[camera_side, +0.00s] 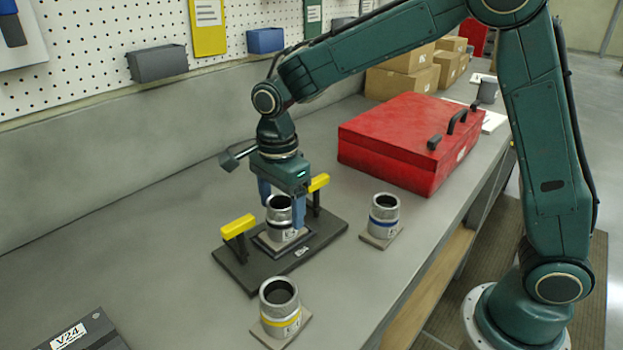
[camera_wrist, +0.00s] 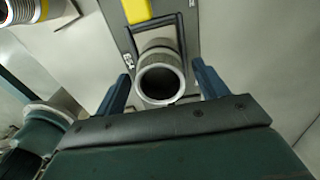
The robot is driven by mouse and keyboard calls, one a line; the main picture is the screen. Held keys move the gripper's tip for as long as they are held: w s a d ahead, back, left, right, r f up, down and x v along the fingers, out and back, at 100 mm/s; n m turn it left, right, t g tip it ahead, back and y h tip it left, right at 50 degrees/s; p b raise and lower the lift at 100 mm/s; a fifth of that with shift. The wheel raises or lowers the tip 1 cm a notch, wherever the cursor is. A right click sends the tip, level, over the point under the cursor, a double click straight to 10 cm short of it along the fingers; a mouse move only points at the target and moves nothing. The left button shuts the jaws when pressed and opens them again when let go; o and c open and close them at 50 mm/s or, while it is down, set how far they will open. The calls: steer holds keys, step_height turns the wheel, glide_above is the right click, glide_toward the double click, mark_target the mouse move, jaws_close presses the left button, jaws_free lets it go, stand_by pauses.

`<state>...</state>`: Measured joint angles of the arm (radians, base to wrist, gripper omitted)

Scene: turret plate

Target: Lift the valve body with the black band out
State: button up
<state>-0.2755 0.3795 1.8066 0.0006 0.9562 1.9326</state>
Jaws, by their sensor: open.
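The valve body with the black band (camera_side: 279,212) stands upright in the square seat of the dark turret plate (camera_side: 262,274), between two yellow clamps, one left (camera_side: 238,227) and one right (camera_side: 318,183). My gripper (camera_side: 283,205) is above the plate, pointing down, with one blue finger on either side of this valve body. In the wrist view the open fingers (camera_wrist: 166,88) flank the valve body's round mouth (camera_wrist: 160,82), with a visible gap on each side. The black band is partly hidden by a finger in the side view.
A valve body with a blue band (camera_side: 383,216) stands right of the plate, and one with a yellow band (camera_side: 280,301) stands in front. A red toolbox (camera_side: 405,145) is behind at the right. A dark V24 box (camera_side: 82,333) lies front left. The bench left of the plate is clear.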

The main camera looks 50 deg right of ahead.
stand_by(0.4)
jaws_close()
